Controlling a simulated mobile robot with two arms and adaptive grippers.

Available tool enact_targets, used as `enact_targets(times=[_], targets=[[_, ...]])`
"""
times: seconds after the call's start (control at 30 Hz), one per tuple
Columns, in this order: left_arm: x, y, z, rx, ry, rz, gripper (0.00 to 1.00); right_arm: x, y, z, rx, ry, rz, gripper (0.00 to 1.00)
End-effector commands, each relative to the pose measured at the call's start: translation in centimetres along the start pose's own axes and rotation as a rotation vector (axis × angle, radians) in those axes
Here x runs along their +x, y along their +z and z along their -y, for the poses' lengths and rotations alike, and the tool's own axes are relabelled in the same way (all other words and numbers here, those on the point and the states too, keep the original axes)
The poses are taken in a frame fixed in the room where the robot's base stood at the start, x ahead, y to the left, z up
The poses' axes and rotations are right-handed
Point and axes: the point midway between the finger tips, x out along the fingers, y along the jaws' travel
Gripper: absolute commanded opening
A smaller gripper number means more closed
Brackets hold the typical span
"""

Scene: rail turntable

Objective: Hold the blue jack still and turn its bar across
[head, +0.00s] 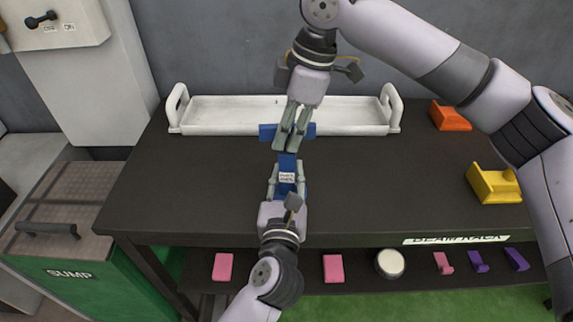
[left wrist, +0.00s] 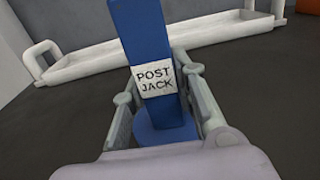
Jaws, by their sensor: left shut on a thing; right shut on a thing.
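The blue jack (head: 289,165) stands on the dark table; its post with the white "POST JACK" label also shows in the left wrist view (left wrist: 147,40), above a round blue base (left wrist: 165,132). My left gripper (head: 287,182) is shut on the post from the near side, a finger on each side in the left wrist view (left wrist: 160,95). The jack's blue bar (head: 267,131) lies left to right in the head view, sticking out on both sides of my right gripper (head: 286,143). That gripper is shut on the bar from above; its fingers hide the bar's middle.
A white tray (head: 230,115) with end handles stands behind the jack. An orange block (head: 450,117) and a yellow piece (head: 495,186) are at the right of the table. Pink and purple pieces lie on the lower shelf. The table's left side is clear.

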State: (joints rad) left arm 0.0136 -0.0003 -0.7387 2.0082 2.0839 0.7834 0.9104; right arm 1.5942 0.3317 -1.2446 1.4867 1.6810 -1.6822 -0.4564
Motion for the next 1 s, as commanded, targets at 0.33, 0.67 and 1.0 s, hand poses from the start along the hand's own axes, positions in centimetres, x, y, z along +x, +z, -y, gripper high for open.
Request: enact_targets(times=[0.33,0.67,1.0], targets=[[0.0,-0.03,0.0,0.0,0.0,-0.001,0.0,-0.02,0.02,-0.02,-0.138,-0.034,0.0,0.0],[0.0,-0.03,0.0,0.0,0.0,-0.001,0.0,0.02,-0.06,-0.03,-0.304,-0.078,-0.001,0.0],[0.0,-0.02,0.0,0.0,0.0,-0.001,0.0,0.0,0.02,-0.01,-0.414,-0.105,0.0,0.0]])
